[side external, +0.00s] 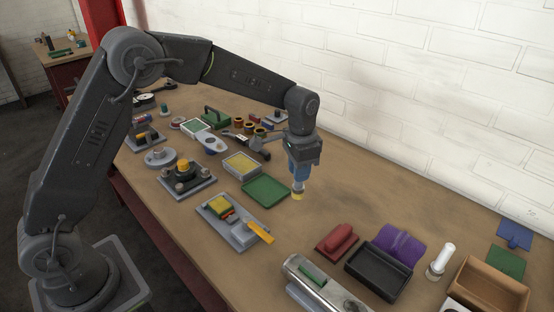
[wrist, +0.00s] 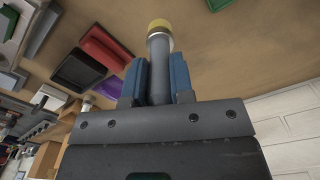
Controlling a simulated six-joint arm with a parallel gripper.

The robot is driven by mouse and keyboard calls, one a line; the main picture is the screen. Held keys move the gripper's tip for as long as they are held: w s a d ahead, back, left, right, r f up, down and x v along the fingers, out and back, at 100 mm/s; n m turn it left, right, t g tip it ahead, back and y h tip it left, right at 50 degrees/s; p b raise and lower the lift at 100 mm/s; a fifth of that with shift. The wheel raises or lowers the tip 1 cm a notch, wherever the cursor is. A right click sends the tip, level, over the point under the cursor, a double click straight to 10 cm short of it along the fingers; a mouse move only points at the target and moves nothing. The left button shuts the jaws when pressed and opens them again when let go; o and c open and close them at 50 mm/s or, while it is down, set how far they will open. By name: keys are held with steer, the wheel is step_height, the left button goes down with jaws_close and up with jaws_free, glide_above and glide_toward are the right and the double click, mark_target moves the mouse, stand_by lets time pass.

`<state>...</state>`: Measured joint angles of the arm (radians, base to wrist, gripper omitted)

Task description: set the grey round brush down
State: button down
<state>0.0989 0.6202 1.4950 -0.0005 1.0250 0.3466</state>
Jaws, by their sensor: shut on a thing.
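My gripper (side external: 299,166) is shut on the grey round brush (side external: 298,188). In the side view the brush hangs upright below the blue fingers, its pale yellow tip (side external: 297,196) close to the bench top; I cannot tell whether it touches. In the wrist view the grey handle (wrist: 160,75) stands between the two blue fingers (wrist: 157,80), with a metal collar and yellow tip (wrist: 159,25) at its far end.
A green tray (side external: 266,191) lies just left of the brush on the brown bench (side external: 345,190). A red block (side external: 337,241), black tray (side external: 379,272) and purple piece (side external: 400,243) stand to the front right. The bench right of the brush is clear up to the white wall.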

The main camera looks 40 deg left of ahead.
mark_target(298, 190)
stand_by(0.3)
steer(key=shift+f, duration=2.5)
steer(key=shift+f, duration=0.15)
steer(key=shift+f, duration=0.6)
steer(key=shift+f, duration=0.3)
steer(key=c, duration=0.9)
jaws_free()
steer(key=shift+r, duration=0.1)
step_height(298, 190, up, 14)
steer(key=shift+f, duration=0.15)
